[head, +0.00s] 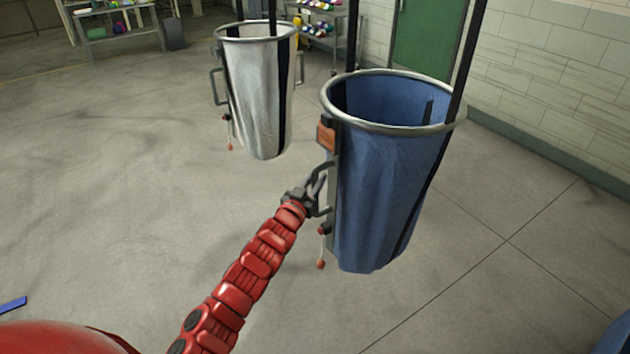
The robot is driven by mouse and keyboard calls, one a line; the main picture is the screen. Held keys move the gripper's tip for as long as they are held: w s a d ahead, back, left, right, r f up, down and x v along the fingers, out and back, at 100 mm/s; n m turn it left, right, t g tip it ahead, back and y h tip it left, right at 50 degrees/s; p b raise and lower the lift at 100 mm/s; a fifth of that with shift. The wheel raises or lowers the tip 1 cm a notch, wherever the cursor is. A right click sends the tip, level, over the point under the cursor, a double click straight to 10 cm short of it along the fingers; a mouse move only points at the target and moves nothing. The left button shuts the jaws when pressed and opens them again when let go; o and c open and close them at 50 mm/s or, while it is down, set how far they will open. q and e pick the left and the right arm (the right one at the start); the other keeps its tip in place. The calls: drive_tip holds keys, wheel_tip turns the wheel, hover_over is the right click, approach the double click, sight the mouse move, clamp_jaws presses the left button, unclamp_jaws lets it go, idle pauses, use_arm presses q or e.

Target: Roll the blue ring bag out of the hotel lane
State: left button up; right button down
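The blue ring bag (385,190) hangs upright from a round metal ring, right of centre in the head view. It has a grey side handle (318,175), an orange tag and a small red-ended cord on its left side. My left gripper (308,195) is at this handle and overlaps it from the left. The fingers are small and dark against the bar, so I cannot tell whether they are closed around it. My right gripper is out of view.
A white ring bag (258,95) with a dark stripe stands behind and left. A tiled wall (560,80) with a green door (428,40) is behind. Shelves (115,30) stand far left. A blue object (615,338) shows at the bottom right. The floor left is largely clear.

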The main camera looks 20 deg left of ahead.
use_arm(q)
clamp_jaws()
idle(1.0)
